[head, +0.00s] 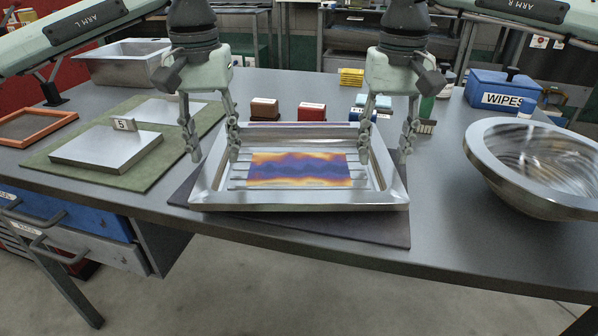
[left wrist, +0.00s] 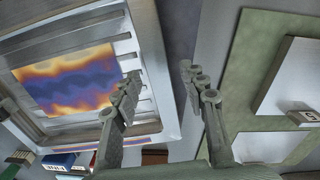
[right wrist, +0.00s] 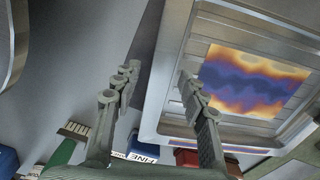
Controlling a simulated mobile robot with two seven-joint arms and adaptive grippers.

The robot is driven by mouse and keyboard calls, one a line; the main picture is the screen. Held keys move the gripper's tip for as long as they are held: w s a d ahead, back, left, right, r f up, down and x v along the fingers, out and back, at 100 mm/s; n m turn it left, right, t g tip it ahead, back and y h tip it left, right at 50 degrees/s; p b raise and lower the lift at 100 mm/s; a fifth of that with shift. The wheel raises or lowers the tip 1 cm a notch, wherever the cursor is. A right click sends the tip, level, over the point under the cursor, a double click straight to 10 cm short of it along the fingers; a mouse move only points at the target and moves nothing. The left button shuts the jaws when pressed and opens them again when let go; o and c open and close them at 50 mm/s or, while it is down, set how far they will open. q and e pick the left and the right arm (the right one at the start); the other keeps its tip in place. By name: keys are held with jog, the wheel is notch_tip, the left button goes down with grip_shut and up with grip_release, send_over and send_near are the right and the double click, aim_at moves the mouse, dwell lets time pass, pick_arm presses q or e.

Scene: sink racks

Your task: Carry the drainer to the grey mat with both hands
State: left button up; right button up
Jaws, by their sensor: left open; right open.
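The drainer (head: 300,203), a shiny metal tray with a raised rim, slats and an orange-and-purple patterned panel, rests level over the dark grey mat (head: 365,229). The mat shows at its front and sides, turned at an angle to it. My left gripper (head: 213,153) is open, one finger outside and one inside the drainer's left wall. My right gripper (head: 388,146) is open across the right wall in the same way. In the left wrist view the rim (left wrist: 150,50) passes between the fingers; in the right wrist view the rim (right wrist: 171,50) does too. Contact cannot be told.
A green mat (head: 40,160) with metal plates lies left, beside an orange-framed tray (head: 35,125). A large metal bowl (head: 490,165) and a blue wipes box (head: 500,88) stand right. Small boxes (head: 312,111) sit behind the drainer. The table's front edge is close.

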jog(key=shift+r, duration=0.2)
pick_arm(q)
notch_tip(320, 180, up, 12)
jog(key=shift+f, duration=0.25)
pick_arm(e)
notch_tip(320, 180, up, 12)
jog(key=shift+f, duration=0.15)
